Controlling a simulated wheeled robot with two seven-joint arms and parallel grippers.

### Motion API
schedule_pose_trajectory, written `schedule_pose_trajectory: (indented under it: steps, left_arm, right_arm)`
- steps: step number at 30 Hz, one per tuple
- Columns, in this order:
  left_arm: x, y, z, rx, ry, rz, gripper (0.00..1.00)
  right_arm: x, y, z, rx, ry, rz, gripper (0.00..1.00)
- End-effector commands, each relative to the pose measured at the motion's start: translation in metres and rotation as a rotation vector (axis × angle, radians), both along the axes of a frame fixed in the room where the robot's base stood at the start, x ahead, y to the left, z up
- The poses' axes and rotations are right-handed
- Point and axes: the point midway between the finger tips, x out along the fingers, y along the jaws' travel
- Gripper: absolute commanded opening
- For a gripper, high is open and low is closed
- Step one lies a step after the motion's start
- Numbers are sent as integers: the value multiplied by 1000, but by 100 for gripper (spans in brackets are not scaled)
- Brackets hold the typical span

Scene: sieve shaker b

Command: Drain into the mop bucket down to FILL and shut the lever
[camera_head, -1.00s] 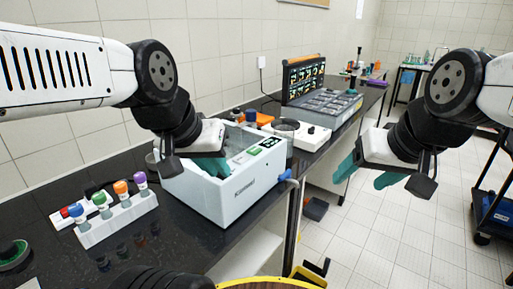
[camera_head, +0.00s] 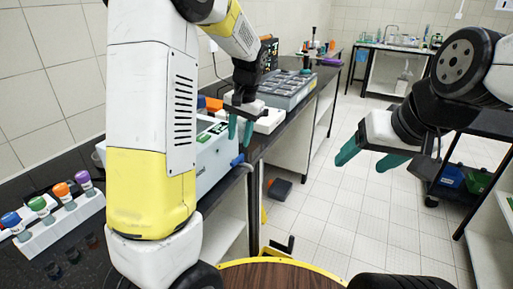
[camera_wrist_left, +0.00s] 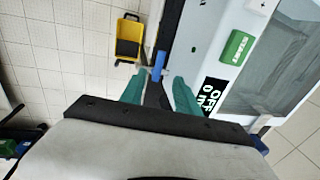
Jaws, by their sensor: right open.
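The white bath (camera_head: 215,160) stands on the black bench, partly hidden behind my left arm. Its blue drain lever (camera_head: 238,160) is at the right front corner; it also shows in the left wrist view (camera_wrist_left: 159,64). My left gripper (camera_head: 240,138) is open above the lever; in the wrist view the lever lies beyond the gap between the green fingertips, with no grip seen. A yellow-and-black mop bucket (camera_wrist_left: 128,42) is on the floor below. The water level and FILL mark cannot be made out. My right gripper (camera_head: 362,158) is open and empty over the floor aisle.
A rack of colour-capped bottles (camera_head: 55,222) stands on the bench at left. A grey instrument (camera_head: 290,88) is further back. A black item (camera_head: 280,188) lies on the floor by the bench. A dark cart (camera_head: 470,160) is at right. The tiled aisle between is clear.

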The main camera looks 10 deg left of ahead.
Motion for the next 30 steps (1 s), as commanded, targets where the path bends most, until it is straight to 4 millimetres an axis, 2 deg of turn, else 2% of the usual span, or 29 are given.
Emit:
schedule_pose_trajectory:
  steps: [7,18,23,30]
  left_arm:
    - [7,3,-20,22,13,-8,38]
    - [10,13,-74,20,13,-8,38]
    - [11,14,-82,20,11,-8,38]
    - [11,14,-83,20,10,-8,38]
  right_arm:
    - [0,0,0,0,0,0,70]
    - [0,0,0,0,0,0,70]
    - [0,0,0,0,0,0,70]
    - [0,0,0,0,0,0,70]
